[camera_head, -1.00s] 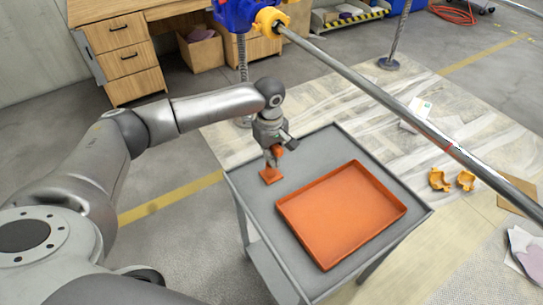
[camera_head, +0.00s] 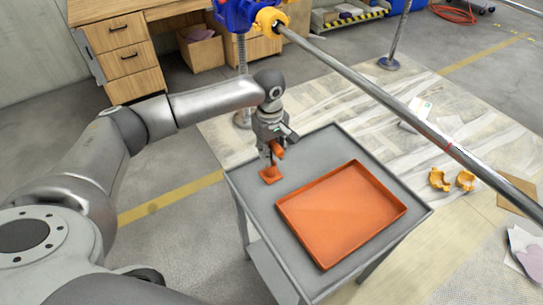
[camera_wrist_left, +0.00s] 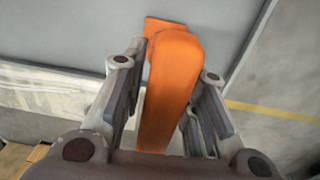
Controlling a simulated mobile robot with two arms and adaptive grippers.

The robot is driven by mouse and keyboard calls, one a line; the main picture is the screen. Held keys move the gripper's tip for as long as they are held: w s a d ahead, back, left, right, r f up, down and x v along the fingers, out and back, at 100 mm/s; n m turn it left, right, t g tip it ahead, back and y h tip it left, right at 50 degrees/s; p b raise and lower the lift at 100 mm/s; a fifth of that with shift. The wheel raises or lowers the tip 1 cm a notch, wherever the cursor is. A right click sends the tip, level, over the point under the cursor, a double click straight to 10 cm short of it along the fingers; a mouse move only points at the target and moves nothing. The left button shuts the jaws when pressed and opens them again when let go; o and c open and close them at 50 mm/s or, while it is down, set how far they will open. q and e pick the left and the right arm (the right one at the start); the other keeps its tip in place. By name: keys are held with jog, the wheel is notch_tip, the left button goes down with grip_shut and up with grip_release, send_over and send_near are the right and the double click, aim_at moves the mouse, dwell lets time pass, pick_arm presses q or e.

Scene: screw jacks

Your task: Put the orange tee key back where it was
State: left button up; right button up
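The orange tee key (camera_head: 278,150) stands upright at an orange base (camera_head: 270,175) near the far left corner of the grey cart top (camera_head: 248,178). My left gripper (camera_head: 268,152) is just above the cart there, its fingers around the upper part of the key. In the left wrist view the key's orange handle (camera_wrist_left: 172,95) lies between the two fingers, with narrow gaps beside it, so the gripper looks open. The lower end of the key is mostly hidden. My right gripper is not in view.
An orange tray (camera_head: 340,212) fills most of the cart top to the right of the key. Two yellow clamp parts (camera_head: 452,180) lie on the floor at the right.

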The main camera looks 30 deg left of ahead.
pick_arm(q)
notch_tip(320, 180, up, 10)
jog(key=shift+s+r, duration=0.1)
